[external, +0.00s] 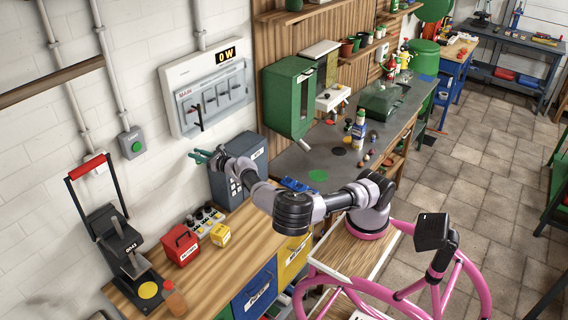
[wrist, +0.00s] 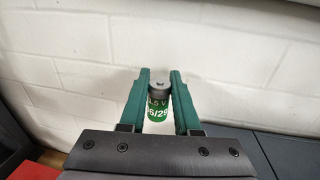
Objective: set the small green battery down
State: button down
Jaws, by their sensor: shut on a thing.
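My gripper (wrist: 159,98) is shut on the small green battery (wrist: 158,105) in the wrist view. In the external view my gripper (external: 203,156) is near the wall, above the left workbench (external: 240,262) and beside the top of a grey-blue cabinet. The battery is too small to make out there.
A red box (external: 180,245), a yellow box (external: 220,235) and a tray of round items (external: 205,220) stand on the left workbench. A black press with a red handle (external: 115,235) stands further left. The grey-blue cabinet (external: 250,150) is close to my gripper. Bare wood lies in front.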

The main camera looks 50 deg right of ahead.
jog(key=r, duration=0.5)
jog(key=shift+a, duration=0.2)
jog(key=s+a+f+h, duration=0.1)
jog(key=s+a+f, duration=0.25)
jog(key=a, duration=0.25)
jog(key=s+a+f+m, duration=0.1)
jog(key=s+a+f, duration=0.25)
jog(key=a, duration=0.25)
jog(key=s+a+f+h, duration=0.1)
jog(key=s+a+f, duration=0.25)
jog(key=a, duration=0.25)
jog(key=s+a+r+n+y, duration=0.1)
jog(key=s+a+r, duration=0.4)
jog(key=s+a, duration=0.3)
jog(key=s+a+r+y, duration=0.1)
jog(key=s+a+r, duration=0.5)
jog(key=s+a, duration=0.15)
jog(key=f, duration=3.5)
jog(key=shift+d+f, duration=0.3)
jog(key=shift+f, duration=0.1)
jog(key=c, duration=0.6)
grip_release()
